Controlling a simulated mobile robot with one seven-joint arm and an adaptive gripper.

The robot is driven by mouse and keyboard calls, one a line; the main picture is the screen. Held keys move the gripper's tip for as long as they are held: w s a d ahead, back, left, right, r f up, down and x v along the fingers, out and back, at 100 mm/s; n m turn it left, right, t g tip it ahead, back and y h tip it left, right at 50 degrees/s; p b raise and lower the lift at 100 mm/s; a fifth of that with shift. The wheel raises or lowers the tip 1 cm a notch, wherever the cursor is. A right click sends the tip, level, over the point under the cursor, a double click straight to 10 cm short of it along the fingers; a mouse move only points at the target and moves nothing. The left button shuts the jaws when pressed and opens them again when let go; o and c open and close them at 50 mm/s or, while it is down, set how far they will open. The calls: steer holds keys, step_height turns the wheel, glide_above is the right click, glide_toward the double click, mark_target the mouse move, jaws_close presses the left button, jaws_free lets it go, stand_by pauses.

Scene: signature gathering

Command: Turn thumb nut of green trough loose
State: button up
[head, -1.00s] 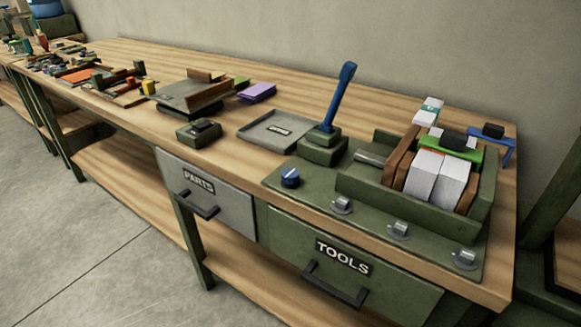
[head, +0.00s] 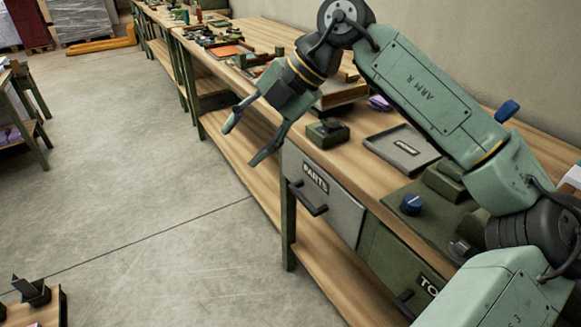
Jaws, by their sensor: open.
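My gripper (head: 241,146) is open and empty, its fingers spread and pointing down to the left. It hangs over the floor in front of the bench, left of the PARTS drawer (head: 322,192) and apart from any object. The green trough, seen earlier at the bench's right end with white paper blocks in it, is now behind my arm or out of the frame. A bit of white block (head: 572,177) shows at the right edge. I cannot make out the thumb nut.
A grey tray (head: 402,150) and a small dark green box (head: 328,132) lie on the wooden bench (head: 350,158). A blue lever (head: 508,110) pokes up behind my arm. Several parts clutter the far bench.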

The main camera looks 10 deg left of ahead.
steer(key=w+d+f+m+t+h, duration=0.1)
steer(key=w+d+m+h, duration=0.15)
steer(key=d, duration=0.65)
steer(key=w+d+m+h, duration=0.15)
steer(key=d+m, duration=0.25)
steer(key=d, duration=0.5)
steer(key=m+h, duration=0.4)
steer(key=m, duration=0.1)
glide_above(414, 200)
step_height(414, 200, down, 10)
steer(key=p, duration=0.3)
steer(key=shift+r, duration=0.1)
steer(key=shift+c, duration=0.3)
steer(key=c, duration=1.1)
